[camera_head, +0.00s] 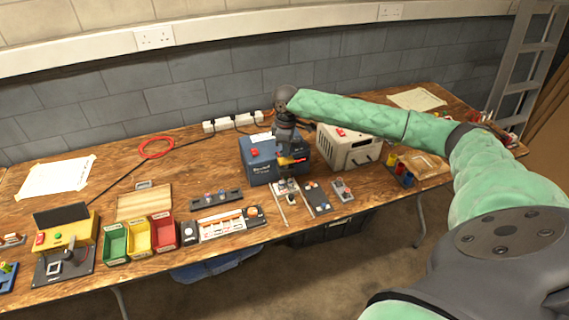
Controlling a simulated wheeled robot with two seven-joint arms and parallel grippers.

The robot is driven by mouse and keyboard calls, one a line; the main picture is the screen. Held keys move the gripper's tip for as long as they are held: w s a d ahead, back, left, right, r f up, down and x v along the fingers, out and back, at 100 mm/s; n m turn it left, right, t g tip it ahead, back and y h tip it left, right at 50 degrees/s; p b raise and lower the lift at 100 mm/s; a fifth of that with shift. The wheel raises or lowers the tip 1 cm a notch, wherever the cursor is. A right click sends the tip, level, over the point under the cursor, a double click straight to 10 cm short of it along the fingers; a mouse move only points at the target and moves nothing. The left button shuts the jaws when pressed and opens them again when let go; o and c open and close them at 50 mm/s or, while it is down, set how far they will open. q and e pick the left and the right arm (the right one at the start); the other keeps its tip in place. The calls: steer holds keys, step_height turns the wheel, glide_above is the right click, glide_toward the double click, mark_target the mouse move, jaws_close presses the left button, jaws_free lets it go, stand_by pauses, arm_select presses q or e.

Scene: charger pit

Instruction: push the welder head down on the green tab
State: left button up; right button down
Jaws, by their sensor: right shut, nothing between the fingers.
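My right arm reaches in from the right, and my right gripper (287,161) points down in front of a blue box (258,163) on the bench. The gripper is shut and holds nothing. A small yellow and red part (293,160) shows at the fingers, by the front of the box; it may belong to a welder head, but I cannot tell whether they touch. No green tab can be made out; the gripper may hide it. Small grey plates (284,189) lie just below the gripper. My left gripper is not in view.
A cream box (347,150) stands right of the blue box. Green (115,246), yellow (138,238) and red (163,233) bins stand left, beside a yellow device (66,236). A white strip tray (222,226) lies near the front edge. A power strip (231,122) runs behind.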

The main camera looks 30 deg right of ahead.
mark_target(286, 159)
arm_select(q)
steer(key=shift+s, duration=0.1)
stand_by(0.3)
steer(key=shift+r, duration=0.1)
arm_select(e)
steer(key=shift+f, duration=0.15)
arm_select(q)
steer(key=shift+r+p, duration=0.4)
steer(key=shift+p, duration=0.1)
arm_select(e)
steer(key=shift+f, duration=1.5)
steer(key=shift+r+p, duration=1.1)
steer(key=shift+p, duration=0.1)
steer(key=shift+r+p, duration=1.05)
steer(key=shift+p, duration=0.05)
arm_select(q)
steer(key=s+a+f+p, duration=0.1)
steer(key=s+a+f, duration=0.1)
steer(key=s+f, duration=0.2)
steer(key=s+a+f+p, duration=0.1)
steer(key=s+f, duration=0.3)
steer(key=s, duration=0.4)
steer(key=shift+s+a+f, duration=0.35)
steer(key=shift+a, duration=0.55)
arm_select(e)
steer(key=shift+r, duration=0.95)
